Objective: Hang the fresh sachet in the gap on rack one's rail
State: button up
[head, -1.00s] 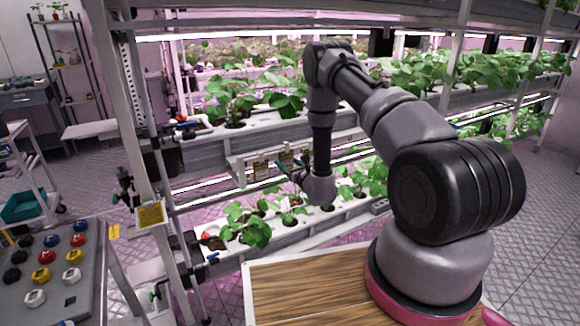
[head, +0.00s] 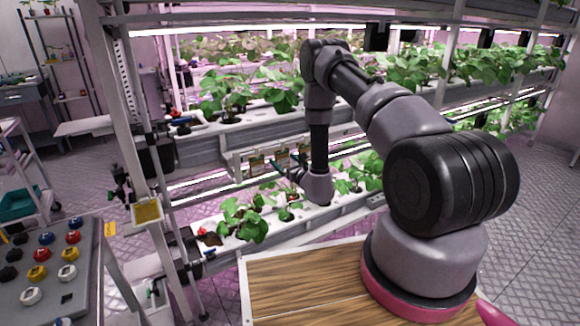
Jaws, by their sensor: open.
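The rail (head: 241,171) of the near rack runs along its front, between the upper and lower plant troughs. Small tan sachets hang on it; one (head: 256,165) is at the left and another (head: 282,159) is to its right. My gripper (head: 277,171) is open close in front of the rail, at the end of my bent-down arm, pointing left toward the hanging sachets. The fingers are small and dark here. I cannot tell whether they touch a sachet. I cannot tell which sachet is fresh, and my wrist hides part of the rail, so the gap is unclear.
Leafy plants grow in the lower trough (head: 297,226) and in the upper trough (head: 215,146). A rack post with a yellow card (head: 147,212) stands left of the rail. A panel of coloured knobs (head: 80,291) is at lower left. A wooden top (head: 290,286) lies in front.

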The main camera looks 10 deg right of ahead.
jog(key=v, duration=1)
jog(key=a+r+n+g+y, duration=0.2)
jog(key=a+r+n+y, duration=0.25)
jog(key=r, duration=0.45)
jog(key=a+r+n+g+y, duration=0.25)
jog(key=a+r+y, duration=0.3)
jog(key=r, duration=0.35)
jog(key=s+a+r+n+g, duration=0.3)
jog(key=s+r+n+g, duration=0.4)
jog(key=s+r, duration=0.1)
jog(key=s+a+r+n+g, duration=0.3)
jog(key=s+r+n+g, duration=0.35)
jog(key=s+r, duration=0.2)
jog(key=s+d+r+n+t+h, duration=0.1)
jog(key=s+d+r+n+h, duration=0.15)
jog(key=s+d+h, duration=0.2)
jog(key=s+d+r+n+t+h, duration=0.1)
jog(key=s+d+n+h, duration=0.3)
jog(key=s+d, duration=0.15)
jog(key=s+d+r+n+t+h, duration=0.1)
jog(key=s+d+r+t+h, duration=0.1)
jog(key=d+r+t+h, duration=0.3)
jog(key=d+t, duration=0.1)
jog(key=d, duration=0.2)
jog(key=shift+s+r, duration=0.25)
jog(key=shift+r, duration=0.05)
